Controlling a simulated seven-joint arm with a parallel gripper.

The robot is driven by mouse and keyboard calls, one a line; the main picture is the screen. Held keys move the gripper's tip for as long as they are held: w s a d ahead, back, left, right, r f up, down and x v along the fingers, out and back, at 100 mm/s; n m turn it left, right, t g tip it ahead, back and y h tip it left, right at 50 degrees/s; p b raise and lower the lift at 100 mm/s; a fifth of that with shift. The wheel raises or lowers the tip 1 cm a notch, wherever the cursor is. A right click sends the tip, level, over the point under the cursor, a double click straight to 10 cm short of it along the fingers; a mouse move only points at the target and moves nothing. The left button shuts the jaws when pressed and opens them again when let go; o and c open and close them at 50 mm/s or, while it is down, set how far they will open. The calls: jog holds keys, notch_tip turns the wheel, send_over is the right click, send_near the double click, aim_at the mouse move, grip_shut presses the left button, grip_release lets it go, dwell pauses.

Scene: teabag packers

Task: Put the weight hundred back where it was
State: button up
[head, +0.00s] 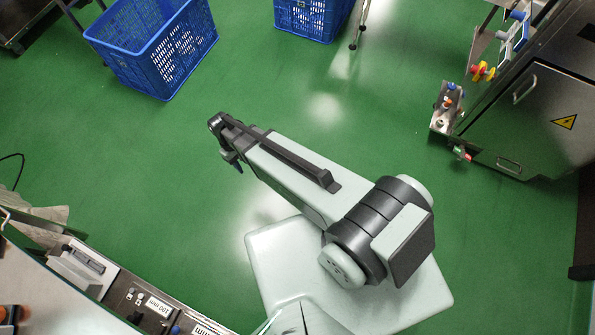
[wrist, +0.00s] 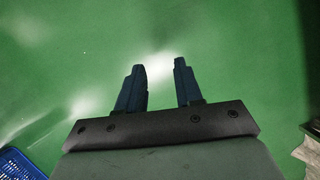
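My gripper (wrist: 160,65) shows in the wrist view with its two dark blue fingers apart and only green floor seen between them. In the head view the dark end of my arm (head: 228,143) is over the open floor, away from the machines. I cannot make out the weight hundred for certain in either view.
Blue crates stand at the top left (head: 155,50) and top middle (head: 312,18) of the head view. A steel cabinet (head: 545,115) with a warning sign and coloured knobs (head: 483,71) stands at the right. A blue crate edge (wrist: 18,165) shows in the wrist view. The floor (head: 330,125) between is clear.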

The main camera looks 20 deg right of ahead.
jog(key=s+d+f+m+g, duration=0.1)
jog(key=s+d+m, duration=0.2)
jog(key=s+d, duration=0.6)
jog(key=s+d+f+m+g+y, duration=0.1)
jog(key=s+d+f+m+g, duration=0.1)
jog(key=s+d, duration=0.8)
jog(key=s, duration=0.5)
jog(key=shift+f+m, duration=0.25)
jog(key=shift+m, duration=0.15)
